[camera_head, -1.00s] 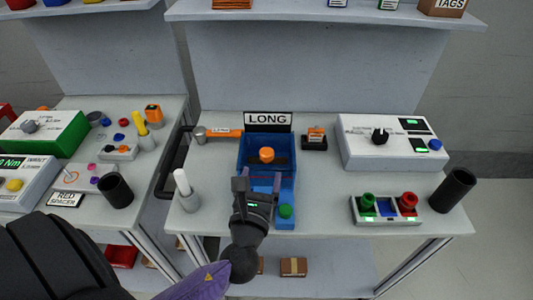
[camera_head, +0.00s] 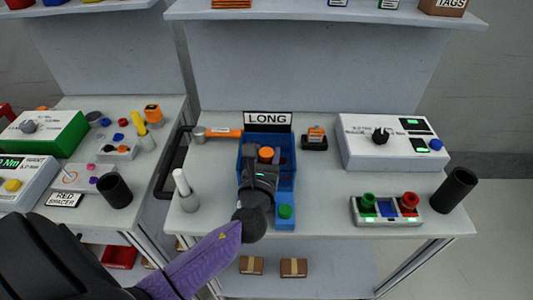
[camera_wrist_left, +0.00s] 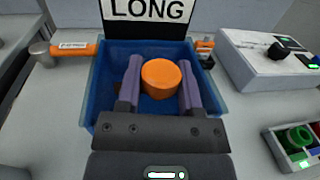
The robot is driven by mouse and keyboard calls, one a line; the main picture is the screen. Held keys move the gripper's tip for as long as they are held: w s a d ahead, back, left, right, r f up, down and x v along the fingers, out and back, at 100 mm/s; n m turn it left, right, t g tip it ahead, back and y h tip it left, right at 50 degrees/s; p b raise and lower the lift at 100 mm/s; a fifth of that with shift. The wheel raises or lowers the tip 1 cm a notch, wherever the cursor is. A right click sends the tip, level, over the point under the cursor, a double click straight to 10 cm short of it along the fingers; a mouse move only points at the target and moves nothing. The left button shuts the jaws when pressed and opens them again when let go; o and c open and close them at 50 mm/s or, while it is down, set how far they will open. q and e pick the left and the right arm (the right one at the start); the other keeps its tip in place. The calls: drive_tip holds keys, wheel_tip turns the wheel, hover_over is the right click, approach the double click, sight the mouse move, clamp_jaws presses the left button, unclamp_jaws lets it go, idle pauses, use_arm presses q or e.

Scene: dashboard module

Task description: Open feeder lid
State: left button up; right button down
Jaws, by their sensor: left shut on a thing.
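The feeder is a blue box (camera_head: 287,173) on the middle bench, with a sign reading LONG (camera_head: 268,119) at its back. An orange knob (camera_head: 266,153) sits at its top; it also shows in the wrist view (camera_wrist_left: 160,79). My left gripper (camera_head: 263,162) is over the feeder, shut on the orange knob, with one purple finger on each side of it in the wrist view (camera_wrist_left: 158,80). The gripper body hides the front of the box and most of the lid. My right gripper is not in view.
A green button (camera_head: 285,211) is on the feeder's front right. An orange-handled hammer (camera_head: 220,132) lies at the left, and a white peg (camera_head: 184,186) stands front left. A button box (camera_head: 386,211), a black cup (camera_head: 455,190) and a white instrument (camera_head: 372,156) are right.

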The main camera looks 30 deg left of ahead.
use_arm(q)
clamp_jaws()
idle(0.9)
